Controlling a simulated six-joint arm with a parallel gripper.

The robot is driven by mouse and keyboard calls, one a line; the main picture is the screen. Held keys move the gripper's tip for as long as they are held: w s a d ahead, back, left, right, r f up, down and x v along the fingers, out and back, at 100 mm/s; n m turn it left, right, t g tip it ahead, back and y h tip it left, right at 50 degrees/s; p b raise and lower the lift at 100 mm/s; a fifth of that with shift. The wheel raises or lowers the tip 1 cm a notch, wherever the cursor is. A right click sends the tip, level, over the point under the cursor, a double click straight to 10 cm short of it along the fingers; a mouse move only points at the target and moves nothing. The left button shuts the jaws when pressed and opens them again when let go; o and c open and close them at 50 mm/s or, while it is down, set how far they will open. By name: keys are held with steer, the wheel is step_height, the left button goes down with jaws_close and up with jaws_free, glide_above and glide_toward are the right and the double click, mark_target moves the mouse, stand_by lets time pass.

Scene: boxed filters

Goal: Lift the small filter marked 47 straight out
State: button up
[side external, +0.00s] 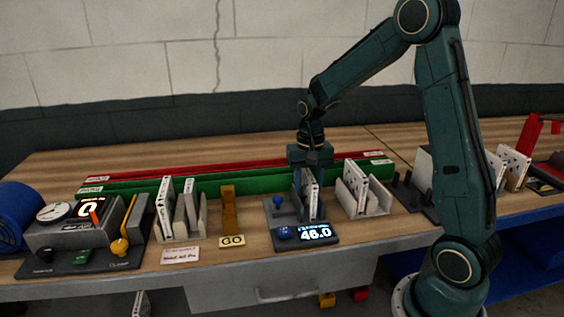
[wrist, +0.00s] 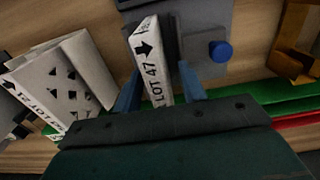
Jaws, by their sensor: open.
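The small filter marked LOT 47 (wrist: 151,62) is a thin white panel with a black arrow on its edge, seen in the wrist view. It stands upright on the grey device with the lit 46.0 display (side external: 316,232). In the side view the filter (side external: 311,198) shows just below my gripper. My gripper (wrist: 160,95) is open, with one blue finger on each side of the filter's near end. I cannot tell whether either finger touches it. The fingers are partly hidden in the side view.
A holder with white filters (side external: 355,190) stands right of the device; its filters also show in the wrist view (wrist: 62,85). An orange stand (side external: 229,208) and another filter rack (side external: 178,212) stand left. Green and red rails (side external: 240,183) run behind. A blue knob (wrist: 220,51) is close beside.

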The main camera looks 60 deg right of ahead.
jaws_close()
steer(key=shift+r, duration=0.1)
step_height(320, 180, up, 20)
stand_by(1.0)
stand_by(0.4)
